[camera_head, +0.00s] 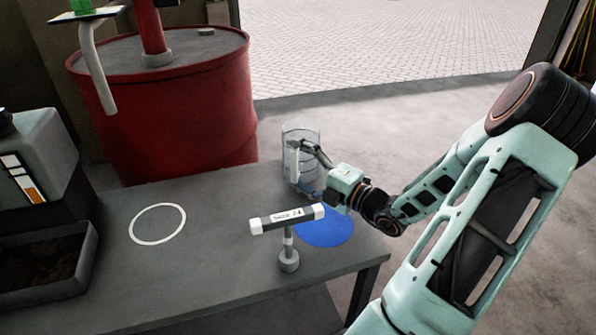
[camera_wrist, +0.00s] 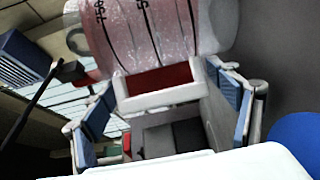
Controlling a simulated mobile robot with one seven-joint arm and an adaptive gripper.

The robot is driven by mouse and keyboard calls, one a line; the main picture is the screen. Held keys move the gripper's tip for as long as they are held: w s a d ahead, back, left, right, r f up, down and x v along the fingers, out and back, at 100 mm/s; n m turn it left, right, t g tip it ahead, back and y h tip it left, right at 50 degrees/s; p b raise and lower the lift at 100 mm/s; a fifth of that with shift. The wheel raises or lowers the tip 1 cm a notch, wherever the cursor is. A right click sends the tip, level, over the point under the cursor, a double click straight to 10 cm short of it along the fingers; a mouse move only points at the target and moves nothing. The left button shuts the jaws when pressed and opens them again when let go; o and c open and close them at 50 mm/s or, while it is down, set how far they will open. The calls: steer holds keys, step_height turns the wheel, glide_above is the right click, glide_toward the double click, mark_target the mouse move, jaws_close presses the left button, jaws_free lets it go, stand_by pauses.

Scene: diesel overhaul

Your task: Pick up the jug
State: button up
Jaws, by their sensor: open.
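The jug (camera_head: 292,135) is a clear, upright cylinder with a pale handle, at the far right edge of the grey table. Part of it is hidden behind my gripper (camera_head: 308,152), which is at its near right side. In the wrist view the jug's clear wall with dark scale marks (camera_wrist: 150,28) fills the top. Its white handle (camera_wrist: 160,100) lies between my two blue-padded fingers, which stand apart on either side. The fingers are open, and I see no grip on the handle.
A small stand with a labelled bar (camera_head: 287,219) is close in front of my gripper. A blue disc (camera_head: 325,232) and a white ring (camera_head: 157,224) mark the table (camera_head: 200,275). A red drum (camera_head: 185,115) stands behind; a grey tray (camera_head: 45,290) is at left.

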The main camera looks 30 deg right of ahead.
steer(key=shift+w+a, duration=0.1)
steer(key=shift+w, duration=0.15)
steer(key=c, duration=1.5)
steer(key=shift+r, duration=0.1)
steer(key=shift+c, duration=0.3)
steer(key=shift+r, duration=0.1)
